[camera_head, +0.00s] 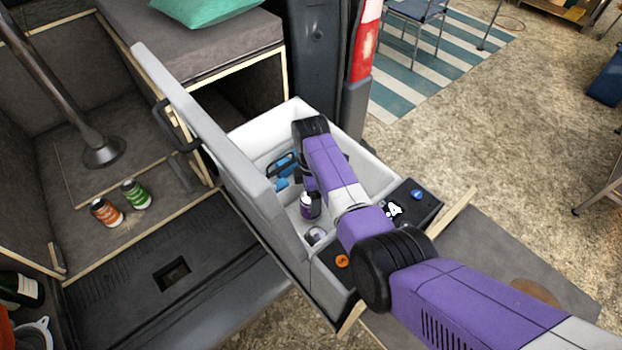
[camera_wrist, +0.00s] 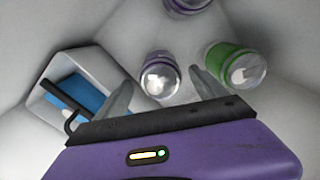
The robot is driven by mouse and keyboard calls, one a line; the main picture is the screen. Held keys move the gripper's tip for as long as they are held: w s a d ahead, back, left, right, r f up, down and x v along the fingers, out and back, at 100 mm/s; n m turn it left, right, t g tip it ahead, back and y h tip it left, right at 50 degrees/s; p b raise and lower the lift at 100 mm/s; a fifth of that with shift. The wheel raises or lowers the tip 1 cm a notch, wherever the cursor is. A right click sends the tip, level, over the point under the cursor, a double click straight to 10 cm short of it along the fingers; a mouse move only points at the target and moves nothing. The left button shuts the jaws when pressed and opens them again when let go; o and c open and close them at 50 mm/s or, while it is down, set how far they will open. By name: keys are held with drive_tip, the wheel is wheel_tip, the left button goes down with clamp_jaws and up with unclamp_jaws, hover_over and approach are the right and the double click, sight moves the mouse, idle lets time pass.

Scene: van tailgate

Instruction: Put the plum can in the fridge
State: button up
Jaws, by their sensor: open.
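The fridge (camera_head: 380,176) is a white-lined drawer box, pulled out with its lid (camera_head: 222,150) raised on the left. My gripper (camera_wrist: 160,84) is down inside it, open. In the wrist view a plum can (camera_wrist: 160,77) with a silver top stands between and just beyond the fingertips; I cannot tell whether they touch it. A purple can also shows in the fridge in the head view (camera_head: 310,207). A second purple can (camera_wrist: 187,4) is cut off at the wrist view's top edge. My arm hides part of the interior.
A green can (camera_wrist: 236,65) stands right of the plum can. On the van floor stand an orange can (camera_head: 106,212) and a green can (camera_head: 136,194), beside a table post (camera_head: 100,150).

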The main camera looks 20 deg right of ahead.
wheel_tip(320, 180, up, 8)
drive_tip(key=shift+f, duration=0.15)
idle(0.6)
